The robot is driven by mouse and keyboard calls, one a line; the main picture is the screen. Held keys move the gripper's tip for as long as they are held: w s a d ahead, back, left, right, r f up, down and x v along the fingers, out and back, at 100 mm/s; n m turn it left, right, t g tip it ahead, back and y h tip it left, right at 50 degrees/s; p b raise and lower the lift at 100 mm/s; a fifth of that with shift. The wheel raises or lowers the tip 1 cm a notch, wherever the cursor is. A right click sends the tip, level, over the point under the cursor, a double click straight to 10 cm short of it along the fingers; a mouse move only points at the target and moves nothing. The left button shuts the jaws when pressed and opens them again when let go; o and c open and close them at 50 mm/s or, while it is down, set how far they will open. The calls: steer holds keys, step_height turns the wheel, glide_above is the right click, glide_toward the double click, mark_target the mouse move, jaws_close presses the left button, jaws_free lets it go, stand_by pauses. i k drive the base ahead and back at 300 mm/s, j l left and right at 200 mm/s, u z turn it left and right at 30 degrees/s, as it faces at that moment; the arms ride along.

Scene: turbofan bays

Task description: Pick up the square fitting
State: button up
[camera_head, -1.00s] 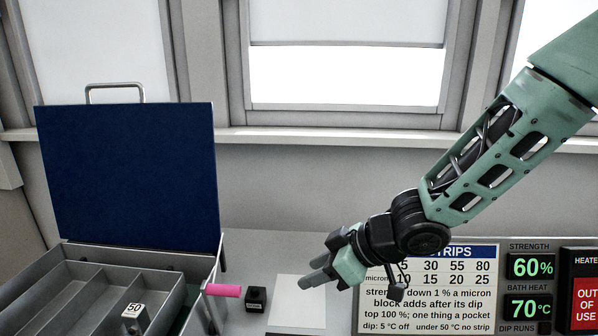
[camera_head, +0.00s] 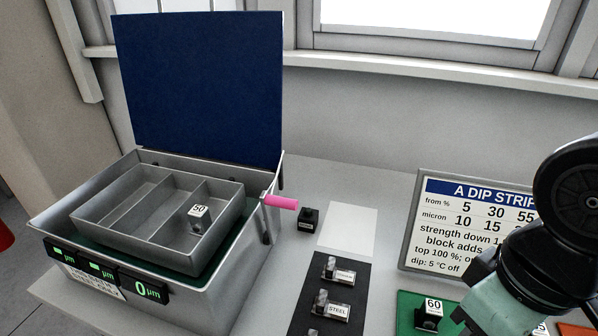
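Several small metal fittings stand on a dark strip (camera_head: 307,310) at the lower middle. One fitting (camera_head: 329,268) is at the far end, and another (camera_head: 321,302) is nearer, by a label reading STEEL. A third is cut by the bottom edge. They are too small for me to tell which is square. My gripper (camera_head: 478,318) is at the lower right, to the right of the strip and apart from these fittings. Its fingertips are not clearly visible, so its opening cannot be judged.
An open box (camera_head: 215,288) with a raised blue lid (camera_head: 200,80) holds a compartment tray (camera_head: 150,235) with a block marked 50 (camera_head: 199,215). A pink handle (camera_head: 281,202), black block (camera_head: 308,220), white pad (camera_head: 347,228), sign (camera_head: 412,225) and block marked 60 (camera_head: 430,317) stand nearby.

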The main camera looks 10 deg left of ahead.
mark_target(200, 219)
steer(key=u, duration=1.55)
